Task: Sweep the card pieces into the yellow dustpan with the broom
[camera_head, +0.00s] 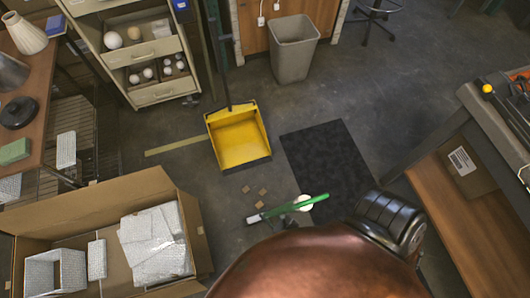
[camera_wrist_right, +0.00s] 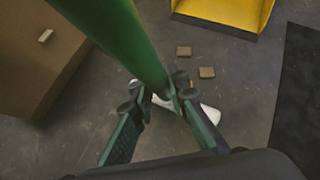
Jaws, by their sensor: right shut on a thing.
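The yellow dustpan (camera_head: 238,137) sits on the floor with its long dark handle upright behind it. Its corner also shows in the wrist view (camera_wrist_right: 232,12). Small brown card pieces lie on the floor in front of the pan: one nearest its lip (camera_head: 246,189), one beside it (camera_head: 263,191), one closer to me (camera_head: 259,204). The wrist view shows two of them (camera_wrist_right: 184,51) (camera_wrist_right: 207,72). My right gripper (camera_wrist_right: 163,97) is shut on the green handle of the broom (camera_head: 290,207). The broom's lower end is largely hidden behind the fingers. My left gripper is out of view.
A dark mat (camera_head: 325,160) lies right of the dustpan. An open cardboard box (camera_head: 80,213) with wrapped packages stands at left. A grey bin (camera_head: 293,48) and a shelf unit (camera_head: 150,50) are behind. A workbench (camera_head: 470,200) is at right.

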